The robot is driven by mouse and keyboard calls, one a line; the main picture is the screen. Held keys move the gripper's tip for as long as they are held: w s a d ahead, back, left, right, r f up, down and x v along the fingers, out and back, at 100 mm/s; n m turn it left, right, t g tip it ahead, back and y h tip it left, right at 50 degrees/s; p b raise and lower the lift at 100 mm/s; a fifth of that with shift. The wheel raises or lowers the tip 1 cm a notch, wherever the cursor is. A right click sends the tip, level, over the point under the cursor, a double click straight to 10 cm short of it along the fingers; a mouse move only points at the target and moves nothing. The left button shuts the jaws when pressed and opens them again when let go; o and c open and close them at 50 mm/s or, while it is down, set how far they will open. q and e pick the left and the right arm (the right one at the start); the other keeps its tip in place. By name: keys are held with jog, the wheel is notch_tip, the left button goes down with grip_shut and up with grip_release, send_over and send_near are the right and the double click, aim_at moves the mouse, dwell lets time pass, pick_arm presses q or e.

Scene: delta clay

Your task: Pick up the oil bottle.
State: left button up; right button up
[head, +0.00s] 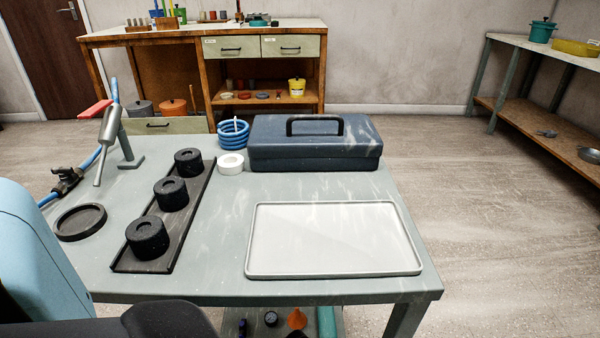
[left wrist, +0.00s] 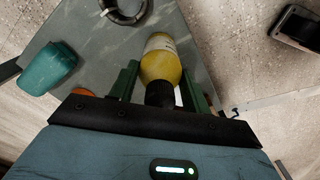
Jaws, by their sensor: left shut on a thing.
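The oil bottle (left wrist: 161,58) shows in the left wrist view as a yellow bottle with a pale label and a dark cap. My left gripper (left wrist: 158,80) is shut on it, with one green finger on each side. The cap end points toward the gripper's palm. The grey surface (left wrist: 95,45) lies beyond the bottle; I cannot tell if the bottle touches it. The head view shows neither gripper nor the bottle.
In the left wrist view, a teal container (left wrist: 48,68) and a dark ring (left wrist: 145,12) are near the bottle. The workbench (head: 215,235) holds a tray (head: 335,273), a toolbox (head: 315,158) and a black holder (head: 187,222). An orange funnel (head: 297,318) is below the bench top.

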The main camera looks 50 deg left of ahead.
pick_arm(q)
jog(key=c, duration=0.4)
jog(key=shift+c, duration=0.3)
pick_arm(e)
jog(key=shift+s, duration=0.4)
pick_arm(q)
jog(key=shift+r, duration=0.1)
